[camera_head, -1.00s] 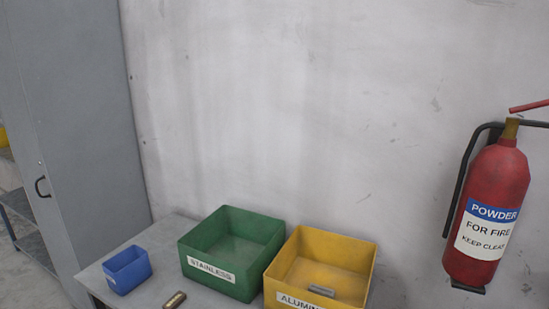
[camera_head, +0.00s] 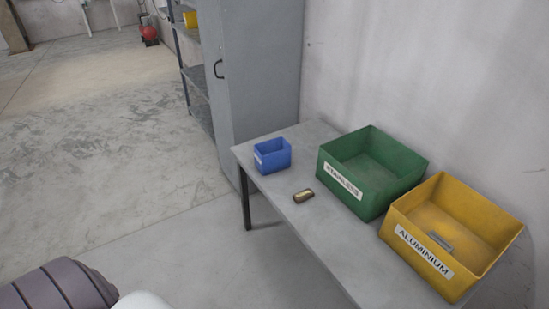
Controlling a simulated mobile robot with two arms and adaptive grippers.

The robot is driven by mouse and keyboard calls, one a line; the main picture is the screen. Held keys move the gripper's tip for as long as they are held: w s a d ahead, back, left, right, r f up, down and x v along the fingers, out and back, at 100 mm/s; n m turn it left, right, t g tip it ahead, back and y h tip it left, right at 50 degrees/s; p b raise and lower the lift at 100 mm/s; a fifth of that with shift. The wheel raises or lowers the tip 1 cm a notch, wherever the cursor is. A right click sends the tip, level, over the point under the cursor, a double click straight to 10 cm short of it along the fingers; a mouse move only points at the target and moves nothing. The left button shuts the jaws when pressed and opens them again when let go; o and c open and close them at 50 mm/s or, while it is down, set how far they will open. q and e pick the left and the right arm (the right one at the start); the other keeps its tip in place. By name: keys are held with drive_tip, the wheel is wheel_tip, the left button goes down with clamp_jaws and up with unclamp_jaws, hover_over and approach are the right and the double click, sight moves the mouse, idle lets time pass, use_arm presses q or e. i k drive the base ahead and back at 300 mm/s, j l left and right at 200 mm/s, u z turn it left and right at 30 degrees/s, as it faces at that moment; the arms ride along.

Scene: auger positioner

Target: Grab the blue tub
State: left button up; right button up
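The blue tub (camera_head: 273,156) is a small open-topped box with a pale label on its left side. It stands upright on the grey table (camera_head: 268,185), near the table's far left corner. The inside that shows looks empty. No gripper touches it. Neither of my grippers is in view. Only a dark ribbed part and a white part of my own body show at the bottom left.
A brass-coloured piece (camera_head: 303,196) lies on the table in front of the tub. A green STAINLESS bin (camera_head: 342,183) and a yellow ALUMINIUM bin (camera_head: 419,258) holding a grey piece stand to the right. A grey cabinet (camera_head: 262,75) stands behind. The floor at left is clear.

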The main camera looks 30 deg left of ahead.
sight(272, 156)
drive_tip(key=i+j+z, duration=0.1)
drive_tip(key=j+z, duration=0.4)
drive_tip(key=i+j+z, duration=0.1)
drive_tip(key=j+z, duration=0.2)
drive_tip(key=z, duration=0.2)
